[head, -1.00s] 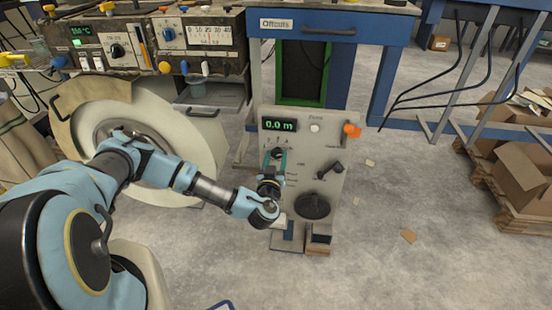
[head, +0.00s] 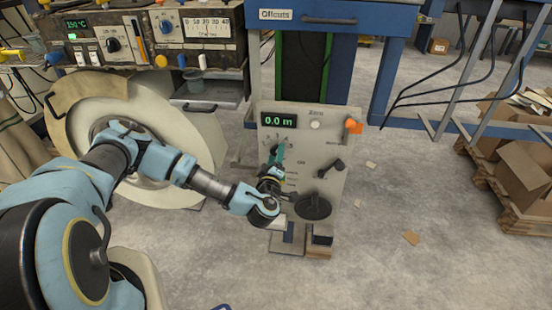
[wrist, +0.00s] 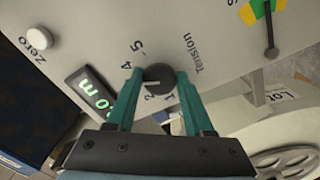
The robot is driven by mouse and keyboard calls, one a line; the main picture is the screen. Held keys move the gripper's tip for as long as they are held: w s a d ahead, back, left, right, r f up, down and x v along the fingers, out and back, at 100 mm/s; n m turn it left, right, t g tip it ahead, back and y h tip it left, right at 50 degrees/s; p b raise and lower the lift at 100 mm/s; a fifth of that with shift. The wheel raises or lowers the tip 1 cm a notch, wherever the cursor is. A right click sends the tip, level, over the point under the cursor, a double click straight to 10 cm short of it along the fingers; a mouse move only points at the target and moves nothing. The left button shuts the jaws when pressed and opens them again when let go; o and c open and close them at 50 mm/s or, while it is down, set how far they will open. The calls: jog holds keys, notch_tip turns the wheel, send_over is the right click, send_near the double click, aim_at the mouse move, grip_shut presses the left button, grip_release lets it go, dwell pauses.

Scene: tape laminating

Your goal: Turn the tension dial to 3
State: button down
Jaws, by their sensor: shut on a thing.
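The tension dial (wrist: 159,77) is a small black knob on the grey panel (wrist: 222,60); in the head view it is mostly hidden by my gripper (head: 277,155). In the wrist view my gripper (wrist: 158,85) has its two teal fingers on either side of the dial, shut on it. The dial's white pointer line points left, toward the left finger. The marks 1, 2, 4 and 5 show around the dial; the 3 is not visible, and the left finger covers the space between 2 and 4. The word Tension is printed beside it.
The green display (head: 279,121) reads 0.0 m. A white Zero button (head: 315,125), an orange knob (head: 353,127), a black lever (head: 331,168) and a round black crank (head: 314,207) are on the same panel. Cardboard boxes (head: 522,170) stand far right.

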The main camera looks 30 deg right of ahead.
jog(key=shift+n+b, duration=0.95)
jog(key=shift+n, duration=1.35)
jog(key=shift+c, duration=1.6)
grip_release()
jog(key=b+v, duration=0.1)
jog(key=v, duration=1)
jog(key=shift+w+r, duration=0.1)
